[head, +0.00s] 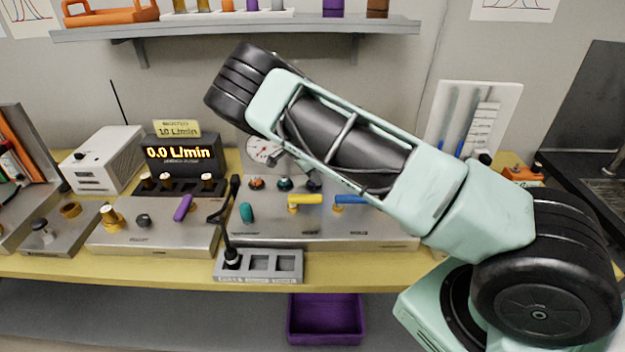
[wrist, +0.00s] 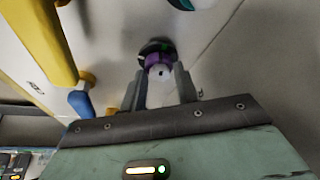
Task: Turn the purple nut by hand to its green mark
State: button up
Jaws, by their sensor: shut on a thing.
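The purple nut (wrist: 157,60) shows in the wrist view between the two fingertips, with a pale round end with a dark centre facing the camera. My gripper (wrist: 160,82) is shut on the purple nut, one grey finger on each side. In the head view my arm reaches across the bench panel, and I cannot clearly make out the gripper or the nut there.
A yellow lever (head: 305,199) and a blue lever (head: 350,199) stand on the panel; the yellow one (wrist: 45,40) is close left in the wrist view. A teal handle (head: 247,212), purple lever (head: 182,208) and grey socket tray (head: 258,266) are nearby. The display (head: 180,153) reads 0.0 L/min.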

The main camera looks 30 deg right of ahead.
jog(key=shift+w+r+m+b, duration=0.2)
jog(key=shift+m+b, duration=0.15)
jog(key=shift+m, duration=0.25)
jog(key=o, duration=0.9)
jog(key=shift+o, duration=0.3)
jog(key=shift+s, duration=0.1)
jog(key=shift+f, duration=0.1)
jog(key=b+v, duration=0.3)
jog(key=v, duration=1.4)
jog(key=shift+w+r+b, duration=0.3)
jog(key=shift+w+b, duration=0.05)
